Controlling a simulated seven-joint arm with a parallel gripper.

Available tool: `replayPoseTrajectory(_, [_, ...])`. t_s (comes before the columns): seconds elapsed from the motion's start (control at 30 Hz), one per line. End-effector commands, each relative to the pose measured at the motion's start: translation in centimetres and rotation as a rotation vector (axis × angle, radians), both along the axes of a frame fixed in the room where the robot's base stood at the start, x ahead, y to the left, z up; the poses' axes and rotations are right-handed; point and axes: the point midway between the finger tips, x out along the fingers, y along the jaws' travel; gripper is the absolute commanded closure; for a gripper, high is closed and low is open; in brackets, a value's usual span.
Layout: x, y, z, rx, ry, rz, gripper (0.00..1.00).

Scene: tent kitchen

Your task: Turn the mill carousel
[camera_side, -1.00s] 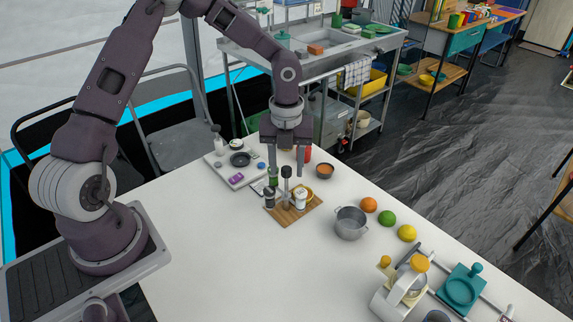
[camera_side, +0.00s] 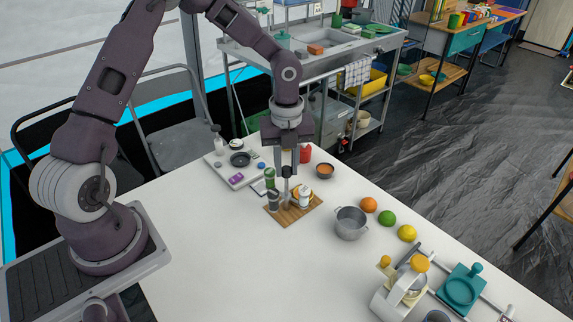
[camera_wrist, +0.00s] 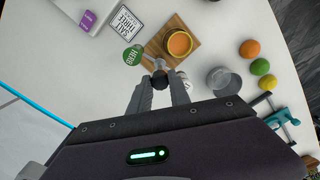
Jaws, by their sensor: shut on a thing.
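The mill carousel stands on a square wooden board (camera_side: 312,204) on the white table. Its black centre knob sits between the fingertips of my gripper (camera_side: 287,168), which is shut on it. The knob (camera_wrist: 160,79) also shows between the fingers in the wrist view. Around the post stand a green mill (camera_side: 270,178), a dark grey mill (camera_side: 273,201) and a white mill (camera_side: 305,199). In the wrist view, a green lid reading HERB (camera_wrist: 132,55) is left of the fingers, and a yellow-rimmed round top (camera_wrist: 179,43) is beyond them. The white mill is partly hidden there.
A label card (camera_wrist: 125,24) lies beside the board. A pale tray (camera_side: 237,170) is at the left. A grey pot (camera_side: 351,224), an orange (camera_side: 368,205), a lime (camera_side: 387,218) and a lemon (camera_side: 407,233) are right of the board.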

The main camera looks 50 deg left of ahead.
Motion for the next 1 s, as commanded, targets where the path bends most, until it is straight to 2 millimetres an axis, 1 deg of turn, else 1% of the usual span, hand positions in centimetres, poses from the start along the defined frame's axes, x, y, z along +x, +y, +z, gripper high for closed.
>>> replayPoseTrajectory(1.0, [0.03,-0.03,0.06,0.000,-0.002,0.957,1.00])
